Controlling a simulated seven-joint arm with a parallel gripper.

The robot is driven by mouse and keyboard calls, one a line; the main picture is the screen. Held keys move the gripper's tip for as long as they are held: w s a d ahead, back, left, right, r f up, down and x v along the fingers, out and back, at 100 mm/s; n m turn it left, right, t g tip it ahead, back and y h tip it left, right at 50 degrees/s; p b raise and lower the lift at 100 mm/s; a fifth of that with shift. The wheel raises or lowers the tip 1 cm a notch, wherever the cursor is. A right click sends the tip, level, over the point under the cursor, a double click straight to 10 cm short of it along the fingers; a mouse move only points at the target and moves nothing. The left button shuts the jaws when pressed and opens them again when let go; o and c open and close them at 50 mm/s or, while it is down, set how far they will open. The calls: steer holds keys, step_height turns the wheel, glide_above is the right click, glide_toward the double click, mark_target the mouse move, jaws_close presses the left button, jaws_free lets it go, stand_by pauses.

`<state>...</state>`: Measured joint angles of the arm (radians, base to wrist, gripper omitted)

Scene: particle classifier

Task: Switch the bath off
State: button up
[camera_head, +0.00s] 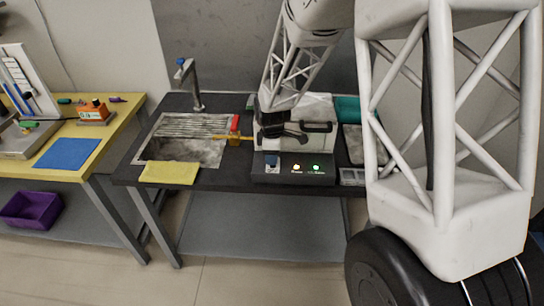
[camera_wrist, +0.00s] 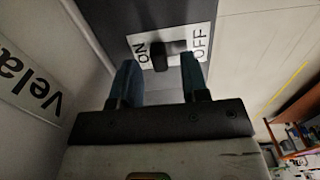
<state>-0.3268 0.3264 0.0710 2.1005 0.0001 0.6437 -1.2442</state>
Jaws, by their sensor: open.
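The bath (camera_head: 322,112) is a pale box with a dark handle, behind a dark control panel (camera_head: 293,178) on the black bench. The panel shows two lit lamps, one whitish and one green. In the wrist view, a black switch (camera_wrist: 160,57) sits on a white plate marked ON at its left and OFF at its right. The switch knob looks nearer ON. My gripper (camera_wrist: 158,75) is open, its two bluish fingers to either side below the switch; contact cannot be told. In the head view my gripper (camera_head: 284,138) hangs in front of the bath.
A sink (camera_head: 185,150) with a tap (camera_head: 190,85), a yellow cloth (camera_head: 169,173) and a red-and-yellow item (camera_head: 235,125) lie left of the panel. A teal container (camera_head: 347,108) and metal trays stand right. My white arm link covers the right side.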

steer(key=shift+f, duration=0.5)
steer(key=shift+c, duration=0.3)
jaws_close()
